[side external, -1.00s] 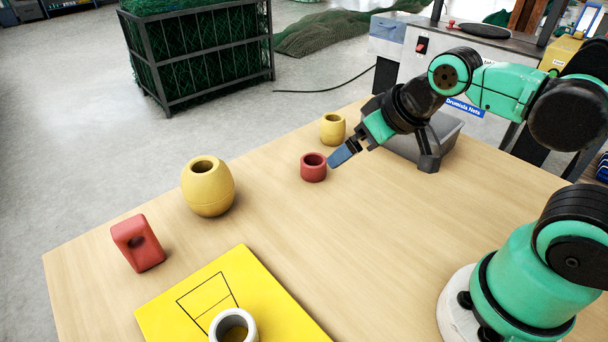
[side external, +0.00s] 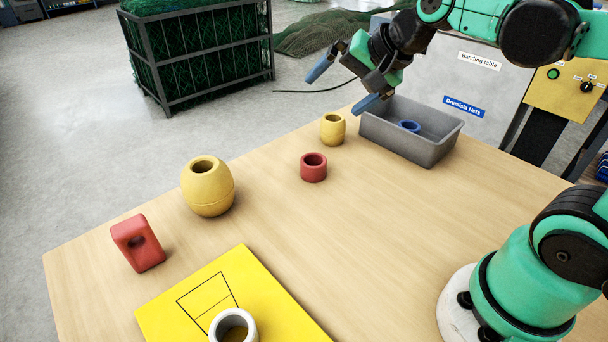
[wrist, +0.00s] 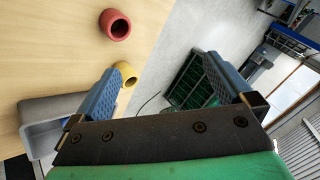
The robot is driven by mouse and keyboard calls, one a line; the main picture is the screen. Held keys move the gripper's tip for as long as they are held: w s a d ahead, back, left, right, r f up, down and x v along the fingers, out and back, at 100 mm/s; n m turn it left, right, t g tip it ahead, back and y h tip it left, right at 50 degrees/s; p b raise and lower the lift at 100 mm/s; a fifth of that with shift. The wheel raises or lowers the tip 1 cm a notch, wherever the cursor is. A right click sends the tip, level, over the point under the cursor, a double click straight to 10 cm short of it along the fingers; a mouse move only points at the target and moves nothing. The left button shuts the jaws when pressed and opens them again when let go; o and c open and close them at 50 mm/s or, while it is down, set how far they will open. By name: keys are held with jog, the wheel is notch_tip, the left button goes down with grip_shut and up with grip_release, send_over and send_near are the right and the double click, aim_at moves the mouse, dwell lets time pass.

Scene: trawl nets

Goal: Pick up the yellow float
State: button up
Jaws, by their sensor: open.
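Two yellow hollow floats stand on the table: a large barrel-shaped one (side external: 208,190) at the left and a small one (side external: 333,130) near the far edge, left of the grey tray. My gripper (side external: 342,86) is open and empty, raised above the far edge of the table, up and slightly right of the small yellow float in the picture. In the wrist view my gripper (wrist: 162,66) has its blue fingers wide apart. The small yellow float (wrist: 128,73) shows beside the left finger, partly hidden by it.
A grey tray (side external: 440,145) holds a blue ring (side external: 409,126). A red ring (side external: 313,168), a red block with a hole (side external: 138,244) and a white ring (side external: 233,322) on a yellow board (side external: 275,295) share the table. The table's middle right is clear.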

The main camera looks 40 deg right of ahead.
jog(key=w+d+m+t, duration=0.3)
jog(key=w+d+m, duration=0.35)
jog(key=m, duration=0.65)
jog(key=m+t, duration=0.2)
jog(key=m, duration=1)
send_over(337, 118)
jog(key=s, duration=0.3)
jog(key=f, duration=0.1)
jog(key=shift+h, duration=0.3)
notch_tip(337, 118, down, 13)
jog(key=shift+w+r, duration=0.1)
jog(key=shift+w, duration=0.05)
jog(key=shift+f, duration=0.35)
jog(key=shift+w+f, duration=0.25)
jog(key=shift+w, duration=0.05)
jog(key=x, duration=0.5)
jog(key=shift+r, duration=0.1)
jog(key=c, duration=1.2)
